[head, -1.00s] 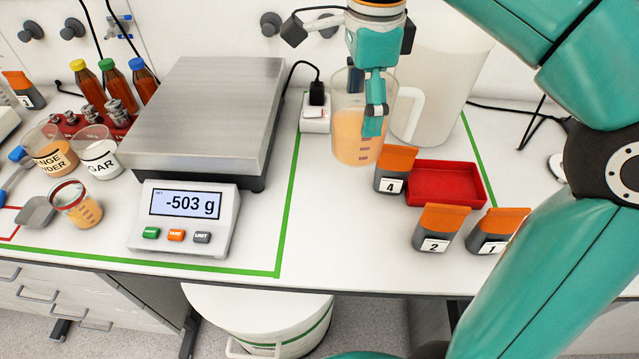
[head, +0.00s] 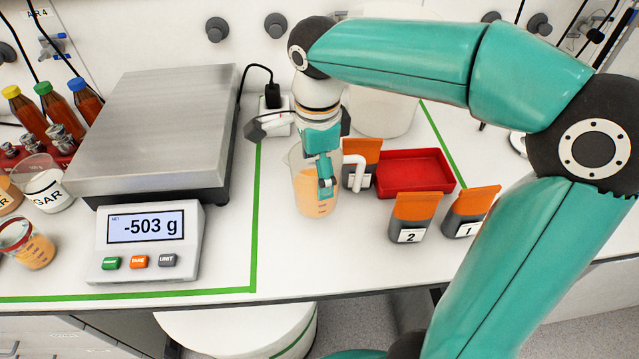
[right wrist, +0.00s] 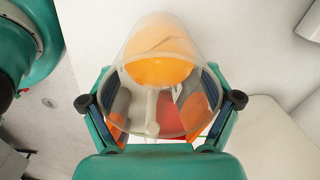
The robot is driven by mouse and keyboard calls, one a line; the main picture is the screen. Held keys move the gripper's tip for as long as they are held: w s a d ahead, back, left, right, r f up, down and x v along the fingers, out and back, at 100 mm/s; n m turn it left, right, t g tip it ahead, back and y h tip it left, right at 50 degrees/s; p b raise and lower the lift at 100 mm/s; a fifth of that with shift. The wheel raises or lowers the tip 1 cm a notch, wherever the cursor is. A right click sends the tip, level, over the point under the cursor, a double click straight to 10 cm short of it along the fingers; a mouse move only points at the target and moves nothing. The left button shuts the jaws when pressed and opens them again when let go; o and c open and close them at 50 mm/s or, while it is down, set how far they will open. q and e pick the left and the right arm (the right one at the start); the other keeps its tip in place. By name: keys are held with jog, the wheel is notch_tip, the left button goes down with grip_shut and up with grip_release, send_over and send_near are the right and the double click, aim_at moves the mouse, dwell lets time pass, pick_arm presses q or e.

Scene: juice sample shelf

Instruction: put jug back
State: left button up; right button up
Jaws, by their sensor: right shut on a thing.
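The jug (head: 303,190) is clear, with orange juice in it and a pale handle. It is upright, to the right of the scale, in front of the white bucket. My right gripper (head: 325,185) is shut on the jug; in the right wrist view the jug (right wrist: 160,70) sits between the two fingers (right wrist: 162,105), its juice showing inside. Whether its base touches the bench I cannot tell. My left gripper is not in view.
The scale (head: 150,130) reads -503 g. A red tray (head: 415,173) lies right of the jug. Orange-topped pouches stand near it: one (head: 362,155) behind the jug, pouch 2 (head: 412,218) and pouch 1 (head: 468,212) in front. Green tape (head: 254,215) marks the bench left of the jug.

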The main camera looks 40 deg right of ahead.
jog(key=shift+f, duration=2.1)
jog(key=o, duration=1.4)
notch_tip(320, 180, up, 12)
jog(key=shift+s+a+p, duration=0.1)
jog(key=shift+s+p, duration=0.05)
jog(key=shift+p, duration=0.35)
